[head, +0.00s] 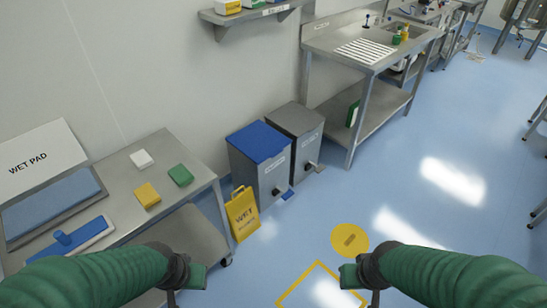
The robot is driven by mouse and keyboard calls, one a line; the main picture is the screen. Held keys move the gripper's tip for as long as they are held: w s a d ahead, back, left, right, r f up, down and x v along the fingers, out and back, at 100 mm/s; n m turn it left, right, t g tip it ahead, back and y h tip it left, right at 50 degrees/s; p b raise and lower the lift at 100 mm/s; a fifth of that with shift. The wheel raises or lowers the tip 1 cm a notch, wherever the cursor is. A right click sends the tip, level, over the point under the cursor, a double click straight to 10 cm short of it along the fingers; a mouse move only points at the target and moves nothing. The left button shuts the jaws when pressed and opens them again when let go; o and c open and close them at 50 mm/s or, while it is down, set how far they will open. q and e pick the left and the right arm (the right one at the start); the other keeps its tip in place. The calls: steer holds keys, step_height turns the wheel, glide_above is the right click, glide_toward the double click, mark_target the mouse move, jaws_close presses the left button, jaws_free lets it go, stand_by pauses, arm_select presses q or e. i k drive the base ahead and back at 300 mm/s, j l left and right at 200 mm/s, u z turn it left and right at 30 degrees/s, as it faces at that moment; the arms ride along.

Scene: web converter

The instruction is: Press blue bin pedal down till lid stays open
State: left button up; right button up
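The blue bin is a grey metal box (267,180) with a blue lid (258,142), standing against the wall in the middle of the head view. The lid lies flat and closed. Its blue pedal (287,195) sticks out low at the front, near the floor. My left gripper (190,281) and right gripper (357,280) are at the bottom of the view, well short of the bin and apart from the pedal. Both look empty. Their fingers are partly cut off, so their opening is unclear.
A grey-lidded bin (296,121) stands right beside the blue one. A yellow wet-floor sign (243,213) stands at its front left, by a metal cart (127,176). A steel table (345,42) is behind right. Blue floor with a yellow round mark (350,240) is clear ahead.

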mark_target(287, 194)
steer(key=i+l+u, duration=0.4)
steer(key=i+l, duration=0.35)
steer(key=i, duration=0.5)
steer(key=i+l+u, duration=0.4)
steer(key=i+l, duration=0.7)
